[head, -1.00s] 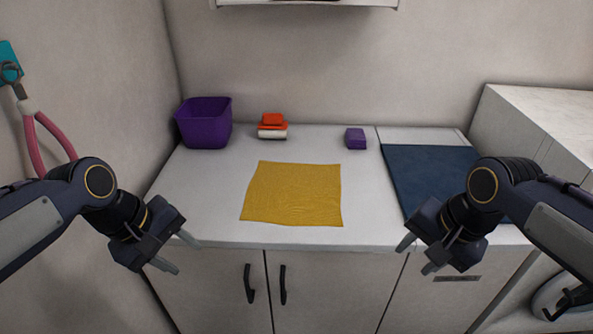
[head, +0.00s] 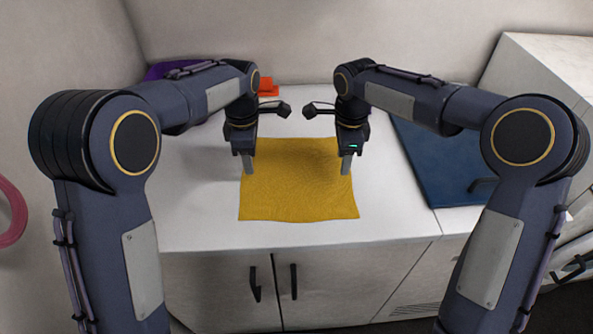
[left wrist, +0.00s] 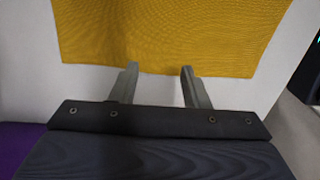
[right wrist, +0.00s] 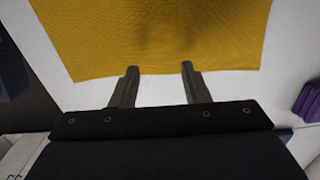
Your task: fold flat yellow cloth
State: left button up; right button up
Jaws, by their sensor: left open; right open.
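The yellow cloth (head: 298,190) lies flat and spread out on the white counter. My left gripper (head: 249,170) points down at the cloth's left side, toward its far part. My right gripper (head: 346,168) points down at the cloth's right side in the same way. In the left wrist view the left gripper (left wrist: 158,82) is open, its fingertips at the edge of the cloth (left wrist: 170,35). In the right wrist view the right gripper (right wrist: 159,80) is open, its fingertips at the edge of the cloth (right wrist: 160,35). Whether the fingers touch the cloth cannot be told.
A purple bin (head: 158,71) at the back left is mostly hidden by my left arm. Orange items (head: 267,86) sit at the back. A purple block (right wrist: 309,97) shows at right in the right wrist view. The counter's front strip is clear.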

pick_arm(q)
jog(key=shift+f, duration=1.35)
pick_arm(e)
jog(key=shift+f, duration=1.35)
pick_arm(q)
jog(key=shift+f, duration=0.2)
pick_arm(e)
jog(key=shift+f, duration=0.15)
pick_arm(q)
jog(key=shift+s, duration=0.1)
grip_shut()
pick_arm(e)
jog(key=shift+s, duration=0.1)
grip_shut()
pick_arm(q)
jog(key=shift+r, duration=0.1)
